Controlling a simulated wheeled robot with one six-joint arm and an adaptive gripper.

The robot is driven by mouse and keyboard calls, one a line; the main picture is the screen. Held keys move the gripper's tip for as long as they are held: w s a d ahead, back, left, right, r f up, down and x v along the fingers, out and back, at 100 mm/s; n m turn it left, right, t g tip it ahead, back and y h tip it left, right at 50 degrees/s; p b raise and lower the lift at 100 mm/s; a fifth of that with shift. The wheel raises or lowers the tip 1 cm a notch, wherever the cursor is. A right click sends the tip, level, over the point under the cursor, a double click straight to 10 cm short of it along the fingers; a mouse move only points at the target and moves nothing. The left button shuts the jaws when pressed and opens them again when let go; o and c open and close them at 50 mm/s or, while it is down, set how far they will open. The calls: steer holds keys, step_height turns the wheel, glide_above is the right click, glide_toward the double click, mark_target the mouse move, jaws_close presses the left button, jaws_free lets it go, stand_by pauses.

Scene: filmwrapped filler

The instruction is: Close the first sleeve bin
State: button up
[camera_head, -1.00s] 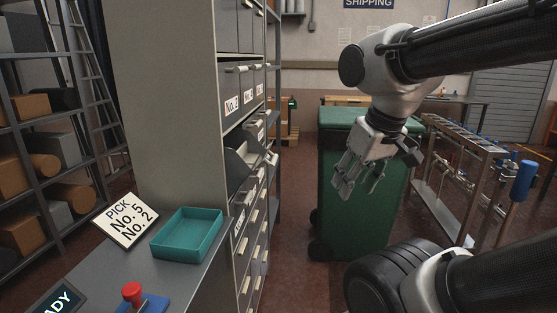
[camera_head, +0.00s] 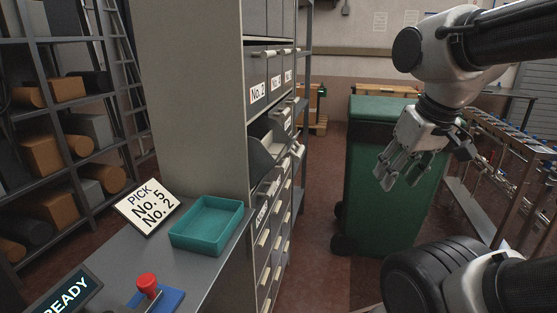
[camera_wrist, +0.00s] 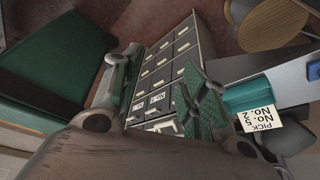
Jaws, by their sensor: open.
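The grey bin cabinet (camera_head: 195,120) stands left of centre, its drawer side facing right. In its middle row a tilted-out bin (camera_head: 263,152) shows its open inside. Other fronts beside it also stick out, but which one is the first sleeve bin I cannot tell. Bins labelled No. 2 (camera_head: 258,92) and similar sit shut above it. My gripper (camera_head: 399,174) is open and empty, well to the right of the cabinet and apart from it. In the wrist view my gripper (camera_wrist: 162,85) shows its spread fingers with the cabinet drawers (camera_wrist: 172,62) beyond.
A bench (camera_head: 205,265) with a teal tray (camera_head: 207,240), a pick card (camera_head: 148,207) and a red button (camera_head: 147,284) is at front left. A green wheeled bin (camera_head: 385,215) stands behind my gripper. A roller rack (camera_head: 475,210) is at right. Floor is clear between cabinet and green bin.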

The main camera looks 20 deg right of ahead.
steer(key=shift+d, duration=0.15)
steer(key=c, duration=0.3)
steer(key=d+f+m+g, duration=0.2)
steer(key=d+f, duration=0.1)
steer(key=w+d+f+m+g, duration=0.1)
steer(key=f, duration=0.1)
steer(key=shift+d+f+m, duration=0.25)
steer(key=shift+d+m, duration=0.15)
jaws_close()
steer(key=w+d+f+m+t+y, duration=0.2)
steer(key=w+f+m+y, duration=0.85)
steer(key=w+m, duration=0.4)
steer(key=w+r+m+t+y, duration=0.2)
steer(key=w+r+m+t, duration=0.25)
steer(key=w+r, duration=0.2)
steer(key=w+a+m, duration=0.1)
steer(key=w+a, duration=0.5)
steer(key=a, duration=0.6)
steer(key=shift+a+f, duration=0.2)
steer(key=shift+a, duration=0.1)
